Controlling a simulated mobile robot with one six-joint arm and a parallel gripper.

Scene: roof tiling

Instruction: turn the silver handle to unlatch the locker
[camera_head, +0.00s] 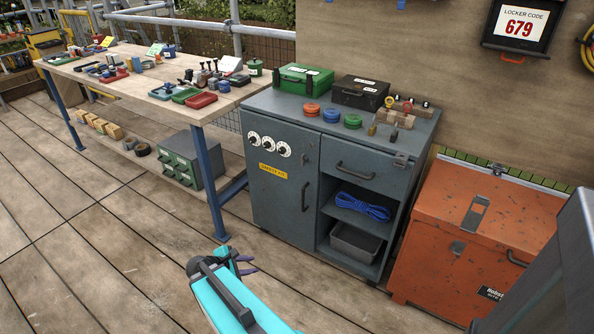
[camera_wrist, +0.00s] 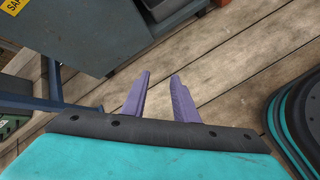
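The grey locker (camera_head: 280,205) stands in the middle of the head view, its left door closed. Three round white dials (camera_head: 268,143) sit in a row on that door, above a yellow label (camera_head: 273,171). A dark upright handle (camera_head: 305,195) is at the door's right edge; whether it is silver I cannot tell. My gripper (camera_head: 247,264) is low in front of the locker, apart from it. In the wrist view its two purple fingers (camera_wrist: 158,95) are spread with bare planks between them. The locker's lower part (camera_wrist: 85,35) shows at the top there; the handle is not visible.
A board reading "LOCKER CODE 679" (camera_head: 520,26) hangs on the wall. A workbench (camera_head: 130,72) with tools stands left. An orange chest (camera_head: 470,235) stands right. Boxes (camera_head: 304,79) and coloured discs (camera_head: 331,115) lie on the locker top. The plank floor in front is clear.

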